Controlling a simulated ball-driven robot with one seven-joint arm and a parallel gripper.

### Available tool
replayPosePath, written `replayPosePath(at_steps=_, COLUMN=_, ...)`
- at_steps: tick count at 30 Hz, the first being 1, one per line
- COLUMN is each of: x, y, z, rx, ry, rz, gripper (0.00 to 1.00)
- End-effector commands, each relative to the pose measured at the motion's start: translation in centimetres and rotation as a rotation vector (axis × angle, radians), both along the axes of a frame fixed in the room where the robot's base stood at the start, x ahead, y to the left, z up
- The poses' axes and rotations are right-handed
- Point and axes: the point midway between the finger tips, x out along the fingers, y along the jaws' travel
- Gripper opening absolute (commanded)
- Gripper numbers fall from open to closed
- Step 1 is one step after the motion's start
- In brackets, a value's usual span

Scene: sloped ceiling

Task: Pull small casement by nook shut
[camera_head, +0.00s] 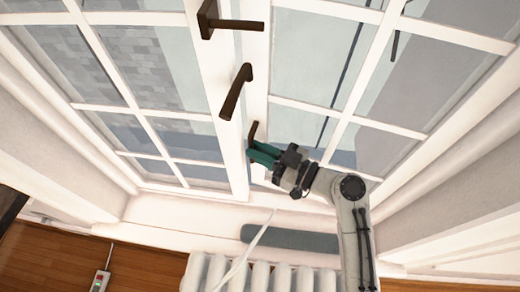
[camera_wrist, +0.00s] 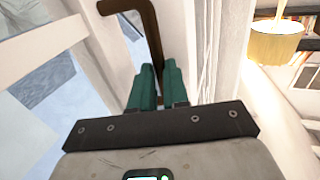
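The white casement window has a left sash (camera_head: 228,150) and a right sash (camera_head: 258,60), both with several panes. Dark brown handles sit where they meet: an upper one (camera_head: 230,24), a middle one (camera_head: 236,92) and a lower one (camera_head: 252,132). My gripper (camera_head: 262,154), with green fingers, is at the lower handle. In the wrist view a bent brown handle (camera_wrist: 152,30) runs down between the two fingertips (camera_wrist: 158,75), which appear closed around its end. The fingers hide that end. I cannot tell how far either sash stands open.
A white radiator (camera_head: 270,275) stands below the white sill (camera_head: 180,212), where a grey-green cushion-like strip (camera_head: 290,238) lies. Wooden floor (camera_head: 145,272) shows at lower left. A yellow lamp (camera_wrist: 275,42) and shelves are at right in the wrist view.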

Motion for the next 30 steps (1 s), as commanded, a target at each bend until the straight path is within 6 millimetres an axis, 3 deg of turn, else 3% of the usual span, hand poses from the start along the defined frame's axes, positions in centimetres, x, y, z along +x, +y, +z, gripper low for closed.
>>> replayPosePath(at_steps=17, x=-0.3, y=-0.1, z=-0.1, rx=0.000, ry=0.000, rz=0.006, gripper=0.00)
replayPosePath(at_steps=27, x=-6.2, y=-0.8, z=-0.3, rx=0.001, ry=-0.002, rz=0.166, gripper=0.00)
replayPosePath(at_steps=30, x=-7.1, y=-0.9, z=-0.2, rx=0.000, ry=-0.001, rz=0.192, gripper=0.00)
